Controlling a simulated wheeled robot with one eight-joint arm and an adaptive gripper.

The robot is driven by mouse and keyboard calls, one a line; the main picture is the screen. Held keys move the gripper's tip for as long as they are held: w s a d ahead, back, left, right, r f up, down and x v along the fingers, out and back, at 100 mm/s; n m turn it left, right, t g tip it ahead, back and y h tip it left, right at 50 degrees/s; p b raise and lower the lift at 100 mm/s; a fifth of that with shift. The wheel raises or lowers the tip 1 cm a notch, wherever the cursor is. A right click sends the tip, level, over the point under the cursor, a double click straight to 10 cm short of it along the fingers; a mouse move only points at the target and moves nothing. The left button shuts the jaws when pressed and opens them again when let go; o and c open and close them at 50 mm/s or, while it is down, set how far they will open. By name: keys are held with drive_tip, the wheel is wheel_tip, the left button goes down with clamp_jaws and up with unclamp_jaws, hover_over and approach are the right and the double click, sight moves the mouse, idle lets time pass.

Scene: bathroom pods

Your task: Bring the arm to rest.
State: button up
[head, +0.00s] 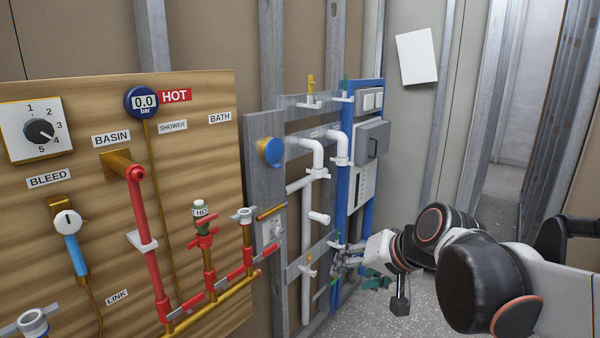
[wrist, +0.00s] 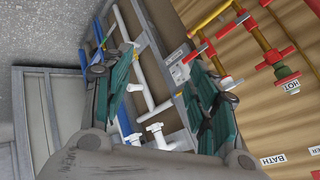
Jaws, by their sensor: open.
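My arm reaches in from the lower right of the head view, with my gripper (head: 352,268) in front of the lower part of the pipe frames. In the wrist view my gripper (wrist: 163,84) shows two teal-padded fingers spread wide apart, with nothing held between them. White pipes (wrist: 146,72) show in the gap beyond the fingers. In the head view the gripper is small and partly merges with the pipework behind it, so I cannot tell its exact distance from the frame.
A wooden panel (head: 90,215) with red pipes (head: 148,240), a dial (head: 38,130) and a gauge (head: 143,101) stands at left. A grey frame (head: 262,200) and a blue frame (head: 346,190) carry white pipes. Speckled floor (head: 415,318) is open beneath my arm.

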drive_tip(key=s+d+f+n+h, duration=0.1)
drive_tip(key=s+d, duration=0.3)
drive_tip(key=s, duration=0.4)
drive_tip(key=s+d+f+n+h, duration=0.1)
drive_tip(key=s+d+f+h, duration=0.2)
drive_tip(key=s, duration=0.6)
drive_tip(key=shift+d+f+n+h, duration=0.3)
drive_tip(key=shift+d+f+n, duration=0.1)
drive_tip(key=shift+d, duration=0.35)
drive_tip(key=shift+r, duration=0.1)
